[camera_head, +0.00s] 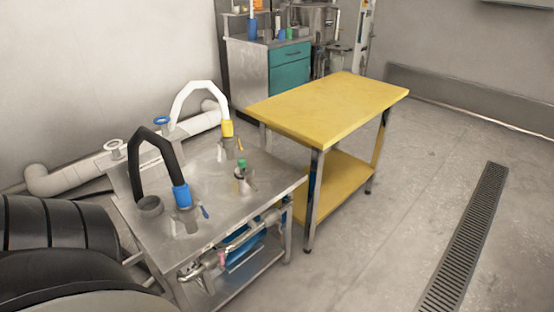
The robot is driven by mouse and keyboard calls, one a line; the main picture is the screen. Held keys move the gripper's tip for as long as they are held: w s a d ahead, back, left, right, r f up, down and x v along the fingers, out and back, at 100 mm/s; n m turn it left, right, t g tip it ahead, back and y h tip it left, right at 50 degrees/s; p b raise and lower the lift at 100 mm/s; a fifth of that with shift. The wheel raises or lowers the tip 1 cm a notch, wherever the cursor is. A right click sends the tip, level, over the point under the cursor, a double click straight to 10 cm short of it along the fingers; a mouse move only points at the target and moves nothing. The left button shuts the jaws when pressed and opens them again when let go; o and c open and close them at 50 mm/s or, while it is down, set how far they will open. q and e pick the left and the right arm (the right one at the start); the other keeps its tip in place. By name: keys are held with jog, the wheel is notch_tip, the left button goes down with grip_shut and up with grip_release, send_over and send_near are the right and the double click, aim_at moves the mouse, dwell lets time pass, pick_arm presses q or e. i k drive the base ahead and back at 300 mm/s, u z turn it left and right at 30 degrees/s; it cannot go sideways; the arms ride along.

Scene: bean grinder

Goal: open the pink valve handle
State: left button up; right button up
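A metal cart (225,165) stands left of centre, with metal pipes (238,241) running along its front right side below the top. A small pinkish patch (229,257) shows among these pipes, beside a blue part (243,250). It is too small to tell for sure whether it is the pink valve handle, or how it is turned. Neither gripper is in view, and nothing is seen touching the pipes.
The cart top carries a black hose (152,150) with a blue fitting (181,196) and a white hose (197,88) with a yellow fitting (227,128). A yellow table (330,108) stands right of it. Open floor (400,220) lies right, with a drain grate (470,235).

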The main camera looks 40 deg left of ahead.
aim_at(220, 254)
jog(key=i, duration=0.65)
jog(key=u, duration=2.45)
jog(key=i, duration=0.5)
jog(key=u, duration=2.25)
jog(key=k, duration=1.15)
jog(key=z, duration=1.6)
jog(key=i, duration=0.5)
